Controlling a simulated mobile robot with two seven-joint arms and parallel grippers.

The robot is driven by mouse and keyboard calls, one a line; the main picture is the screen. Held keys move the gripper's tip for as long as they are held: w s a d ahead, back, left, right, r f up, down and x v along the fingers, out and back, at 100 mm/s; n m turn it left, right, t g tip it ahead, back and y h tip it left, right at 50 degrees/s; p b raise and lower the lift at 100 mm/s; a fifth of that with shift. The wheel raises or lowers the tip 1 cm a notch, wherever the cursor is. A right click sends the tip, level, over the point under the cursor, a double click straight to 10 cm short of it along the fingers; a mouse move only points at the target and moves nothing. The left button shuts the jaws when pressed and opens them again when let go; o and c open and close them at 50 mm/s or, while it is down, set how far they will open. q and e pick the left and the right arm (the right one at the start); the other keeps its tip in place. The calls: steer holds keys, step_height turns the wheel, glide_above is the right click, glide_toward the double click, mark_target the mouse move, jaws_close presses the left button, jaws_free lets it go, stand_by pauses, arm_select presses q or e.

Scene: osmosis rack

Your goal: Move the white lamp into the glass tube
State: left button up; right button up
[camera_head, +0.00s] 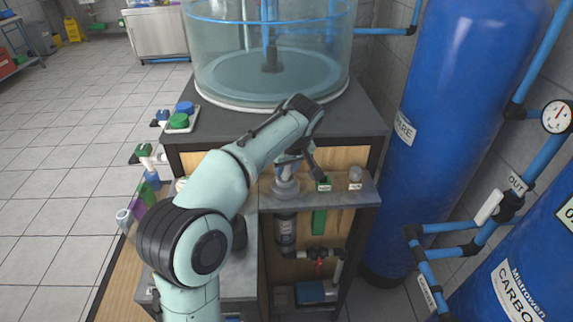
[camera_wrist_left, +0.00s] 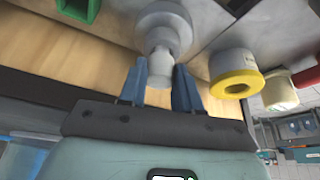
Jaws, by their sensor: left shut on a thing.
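My left gripper (camera_head: 287,172) reaches over the narrow shelf from the left and points down at a pale grey-white round fitting (camera_head: 286,188). In the left wrist view its two blue fingers (camera_wrist_left: 160,88) are shut on the pale stem (camera_wrist_left: 160,66), which lines up with the wider round fitting (camera_wrist_left: 163,25). I cannot tell whether this stem is the white lamp, or whether it is joined to the fitting. A clear tube-like housing (camera_head: 285,230) with a dark lower part hangs below the shelf, under the fitting; it may be the glass tube. My right gripper is not in view.
A large clear tank (camera_head: 270,70) stands behind the shelf (camera_head: 330,195). A green holder (camera_head: 323,185) and a small jar (camera_head: 355,178) are right of the fitting. A yellow-rimmed white cylinder (camera_wrist_left: 235,76) is close to the fingers. Blue tanks (camera_head: 455,110) and pipes stand at right.

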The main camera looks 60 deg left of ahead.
arm_select(q)
steer(key=shift+f+b, duration=0.3)
steer(key=shift+f, duration=0.15)
steer(key=o, duration=1.3)
steer(key=shift+r, duration=0.1)
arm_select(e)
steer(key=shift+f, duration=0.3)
arm_select(q)
steer(key=shift+r+p, duration=0.45)
steer(key=shift+p, duration=0.05)
step_height(320, 180, up, 6)
steer(key=p, duration=0.5)
steer(key=shift+r+p, duration=0.1)
steer(key=shift+p, duration=0.2)
steer(key=shift+r+p, duration=0.45)
steer(key=shift+r, duration=0.1)
steer(key=shift+f, duration=0.1)
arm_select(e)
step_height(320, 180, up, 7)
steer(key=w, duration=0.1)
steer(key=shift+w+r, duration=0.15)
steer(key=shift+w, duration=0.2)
